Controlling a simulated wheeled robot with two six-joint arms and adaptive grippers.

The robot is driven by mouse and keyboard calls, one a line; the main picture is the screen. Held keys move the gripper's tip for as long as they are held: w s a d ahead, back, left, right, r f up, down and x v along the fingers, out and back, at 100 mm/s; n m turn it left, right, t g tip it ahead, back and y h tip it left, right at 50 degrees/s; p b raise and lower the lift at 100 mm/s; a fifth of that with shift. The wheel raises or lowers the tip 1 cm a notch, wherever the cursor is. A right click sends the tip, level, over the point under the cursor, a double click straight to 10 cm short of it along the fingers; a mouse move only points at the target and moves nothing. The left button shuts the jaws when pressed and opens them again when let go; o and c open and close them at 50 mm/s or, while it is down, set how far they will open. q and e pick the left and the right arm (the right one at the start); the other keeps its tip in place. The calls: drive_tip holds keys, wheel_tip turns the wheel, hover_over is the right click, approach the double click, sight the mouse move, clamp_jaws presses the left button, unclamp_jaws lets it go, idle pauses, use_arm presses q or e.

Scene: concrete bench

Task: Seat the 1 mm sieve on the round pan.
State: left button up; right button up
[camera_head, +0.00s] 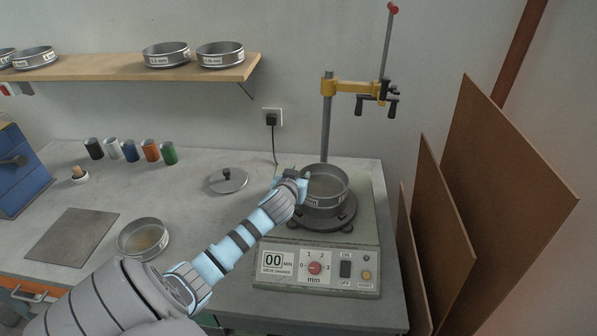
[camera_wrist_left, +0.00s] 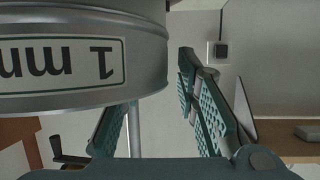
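The 1 mm sieve (camera_head: 329,201) is a round grey metal ring with a white label, over the shaker's dark round base (camera_head: 343,221). In the left wrist view the sieve (camera_wrist_left: 148,45) fills the upper left, its label upside down. The head view does not show clearly whether a separate round pan lies under the sieve, or whether the sieve is fully seated. My left gripper (camera_head: 301,178) is at the sieve's left side. Its teal fingers (camera_wrist_left: 158,95) are apart with a gap showing; the sieve hides part of one. My right gripper is not in view.
A shallow round dish (camera_head: 143,253) with brown material stands front left. A lid (camera_head: 228,181) lies left of the shaker (camera_head: 316,270). The clamp post (camera_head: 326,130) rises behind the sieve. Brown boards (camera_head: 510,190) stand at right. Several sieves sit on the shelf (camera_head: 120,67).

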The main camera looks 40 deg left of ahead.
use_arm(q)
drive_tip(key=v, duration=1.2)
